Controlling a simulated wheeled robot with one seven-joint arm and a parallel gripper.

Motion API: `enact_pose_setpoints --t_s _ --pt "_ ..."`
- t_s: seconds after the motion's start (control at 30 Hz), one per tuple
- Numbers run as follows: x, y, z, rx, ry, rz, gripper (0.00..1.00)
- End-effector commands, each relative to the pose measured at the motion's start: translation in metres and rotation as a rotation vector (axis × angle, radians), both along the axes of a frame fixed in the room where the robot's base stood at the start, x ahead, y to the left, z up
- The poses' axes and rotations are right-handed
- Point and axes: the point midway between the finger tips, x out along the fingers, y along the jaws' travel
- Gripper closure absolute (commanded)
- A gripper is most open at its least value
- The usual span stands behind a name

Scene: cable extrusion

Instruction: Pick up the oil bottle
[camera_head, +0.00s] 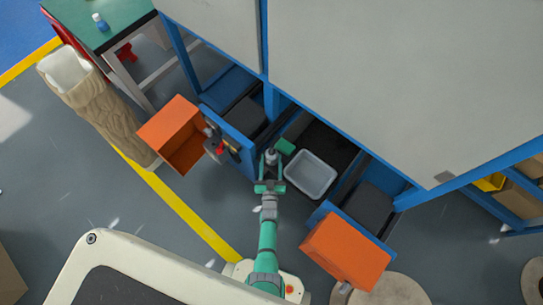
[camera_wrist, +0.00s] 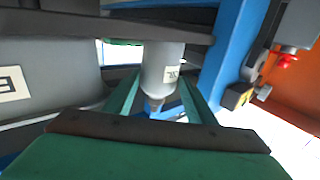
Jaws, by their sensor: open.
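A grey bottle (camera_wrist: 160,62) with a pale label and a tapered tip, which looks like the oil bottle, stands between the two green fingers of my gripper (camera_wrist: 159,82) in the wrist view. The wrist picture appears upside down, with the tip pointing down in it. In the head view a small grey top (camera_head: 271,156) shows at the end of my gripper (camera_head: 270,172). My gripper is open, with its fingers on either side of the bottle. I cannot tell whether either finger touches it.
A grey tray (camera_head: 310,174) stands just right of my gripper, with a green object (camera_head: 286,147) behind it. Orange boxes stand left (camera_head: 160,128) and right (camera_head: 346,252). Blue frame posts (camera_head: 238,146) are close by. A small blue and white bottle (camera_head: 100,22) stands on the green table (camera_head: 80,12).

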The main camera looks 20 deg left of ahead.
Motion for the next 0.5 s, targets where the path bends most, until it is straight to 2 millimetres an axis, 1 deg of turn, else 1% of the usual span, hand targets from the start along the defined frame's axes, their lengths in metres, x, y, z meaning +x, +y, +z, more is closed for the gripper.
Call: enact_pose_setpoints --t_s 0.03,0.2,0.33,0.5 --pt "0.009 0.002 0.001 0.0 -0.002 -0.001 0.5" --pt "0.026 0.006 0.001 0.0 -0.001 -0.004 0.5" --pt "0.03 0.008 0.0 0.0 0.0 -0.004 0.5" --pt "0.031 0.007 0.0 0.0 0.0 -0.005 0.5"
